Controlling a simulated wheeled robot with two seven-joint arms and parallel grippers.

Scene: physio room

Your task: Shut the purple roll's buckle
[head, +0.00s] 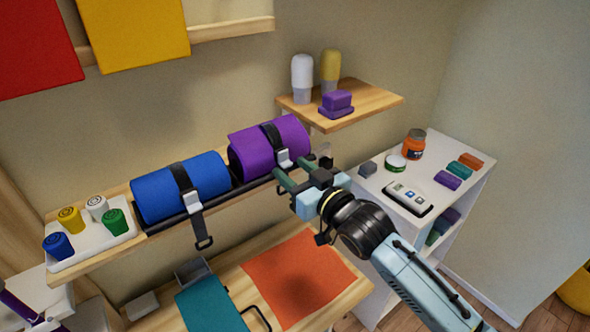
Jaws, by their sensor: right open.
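The purple roll (250,153) lies on the wall shelf, right of the blue roll (155,196). A black strap (272,136) runs over the purple roll to a pale grey buckle (284,158) on its front. My right gripper (297,168) is open, just in front of the right end of the purple roll. Its two greenish fingers are apart, close to the buckle and on either side of its lower end. I cannot tell whether they touch it or whether the buckle is latched. The fingers hide part of the shelf edge. My left gripper is not in view.
The blue roll's strap hangs below the shelf, ending in a black loop (204,243). A white tray (70,262) of coloured tape rolls stands at left. Bottles and a purple block sit on a small upper shelf (372,102). A white cabinet (466,150) with small items stands right.

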